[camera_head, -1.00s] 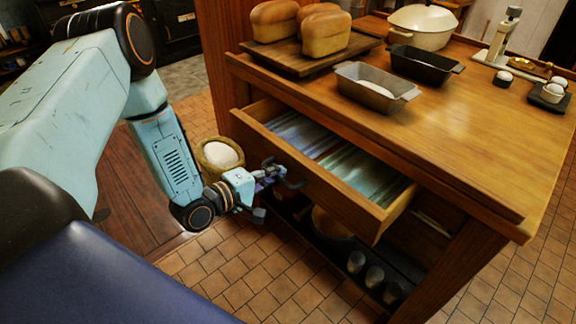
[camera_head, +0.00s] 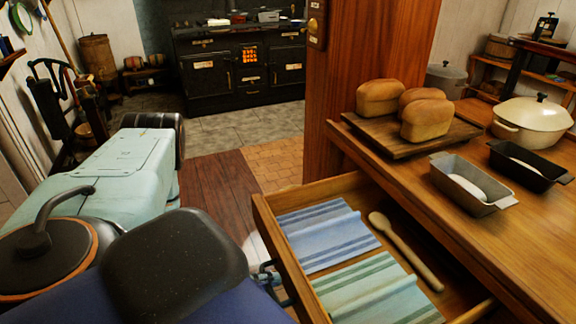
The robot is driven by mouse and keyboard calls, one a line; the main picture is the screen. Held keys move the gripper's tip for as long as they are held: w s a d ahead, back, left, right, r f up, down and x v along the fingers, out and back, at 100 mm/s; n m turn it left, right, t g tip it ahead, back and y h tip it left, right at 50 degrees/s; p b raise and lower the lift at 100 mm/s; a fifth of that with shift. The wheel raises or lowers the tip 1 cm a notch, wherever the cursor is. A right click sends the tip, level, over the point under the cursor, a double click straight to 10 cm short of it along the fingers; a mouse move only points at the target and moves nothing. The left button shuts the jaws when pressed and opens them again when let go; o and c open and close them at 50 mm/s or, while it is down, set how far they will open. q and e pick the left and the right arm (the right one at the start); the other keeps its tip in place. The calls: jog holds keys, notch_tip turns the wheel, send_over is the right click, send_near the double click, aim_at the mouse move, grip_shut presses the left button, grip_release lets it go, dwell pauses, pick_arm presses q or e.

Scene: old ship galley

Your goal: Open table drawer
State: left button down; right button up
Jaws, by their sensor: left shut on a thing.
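The table drawer (camera_head: 262,212) stands well out from the wooden table (camera_head: 540,232). Inside it lie a blue striped cloth (camera_head: 325,236), a green striped cloth (camera_head: 375,290) and a wooden spoon (camera_head: 405,250). My left gripper (camera_head: 268,274) shows only in small part at the drawer's front, shut on the drawer handle (camera_head: 283,294). My own arm and body hide most of it. My right gripper is not in view.
Bread loaves (camera_head: 425,118) sit on a wooden board (camera_head: 400,148) on the table. Two loaf tins, a grey one (camera_head: 470,197) and a dark one (camera_head: 525,178), and a cream pot (camera_head: 530,125) stand nearby. A black stove (camera_head: 240,70) is at the back, with open floor before it.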

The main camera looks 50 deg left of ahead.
pick_arm(q)
jog(key=shift+s+a+r, duration=0.1)
jog(key=shift+s+a, duration=0.15)
jog(key=shift+s, duration=0.25)
jog(key=c, duration=1.4)
grip_release()
jog(key=shift+s, duration=0.1)
jog(key=shift+v, duration=3.75)
